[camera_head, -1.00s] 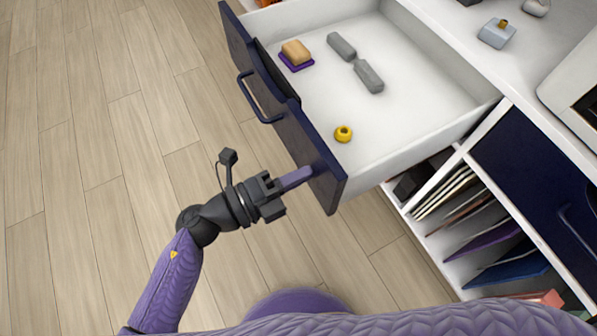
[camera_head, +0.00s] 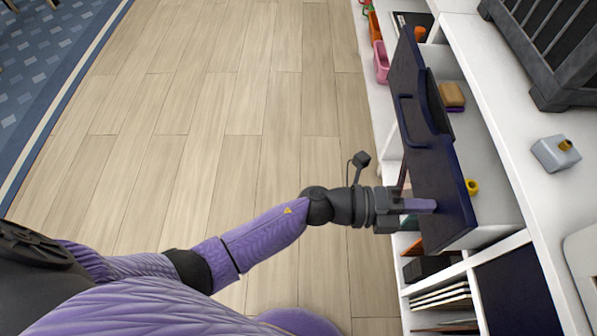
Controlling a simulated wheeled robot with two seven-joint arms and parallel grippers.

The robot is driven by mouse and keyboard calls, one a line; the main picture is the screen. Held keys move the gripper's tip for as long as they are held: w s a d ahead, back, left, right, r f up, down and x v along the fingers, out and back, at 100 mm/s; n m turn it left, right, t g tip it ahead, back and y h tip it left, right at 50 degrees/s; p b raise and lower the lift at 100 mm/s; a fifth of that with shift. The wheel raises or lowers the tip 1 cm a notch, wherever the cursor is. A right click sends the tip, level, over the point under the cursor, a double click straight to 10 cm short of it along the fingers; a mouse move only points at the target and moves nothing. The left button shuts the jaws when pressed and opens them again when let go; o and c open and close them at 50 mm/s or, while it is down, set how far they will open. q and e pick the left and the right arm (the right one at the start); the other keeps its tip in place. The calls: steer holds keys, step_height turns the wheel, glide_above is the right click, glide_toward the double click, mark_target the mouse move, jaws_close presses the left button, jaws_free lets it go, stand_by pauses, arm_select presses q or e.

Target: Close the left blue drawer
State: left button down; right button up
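The left blue drawer (camera_head: 408,110) is partly open, its dark blue front standing out from the white cabinet. Its handle (camera_head: 404,122) is on the front's outer face. Inside the drawer show a tan block (camera_head: 452,95) and a small yellow ring (camera_head: 472,187); the rest of the inside is hidden under the counter. My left gripper (camera_head: 420,205) is at the near end of the drawer front, its purple fingers together as one bar and seemingly touching the front. It holds nothing that I can see. My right gripper is out of view.
Open shelves with books (camera_head: 440,298) lie below, beside another dark blue front (camera_head: 512,290). A pink bin (camera_head: 381,62) stands farther along. The wooden floor (camera_head: 240,110) is clear.

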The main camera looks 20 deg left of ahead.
arm_select(q)
steer(key=b+x, duration=0.1)
steer(key=x, duration=0.6)
steer(key=shift+w+d+f+b, duration=0.1)
steer(key=shift+d+b, duration=0.15)
steer(key=shift+b, duration=0.15)
steer(key=shift+w+d, duration=0.2)
steer(key=shift+d, duration=0.25)
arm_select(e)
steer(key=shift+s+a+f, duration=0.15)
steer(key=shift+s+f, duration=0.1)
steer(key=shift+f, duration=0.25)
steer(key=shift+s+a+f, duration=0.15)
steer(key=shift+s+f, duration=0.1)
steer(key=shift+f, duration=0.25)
arm_select(q)
steer(key=shift+d+r, duration=0.1)
steer(key=shift+r, duration=0.25)
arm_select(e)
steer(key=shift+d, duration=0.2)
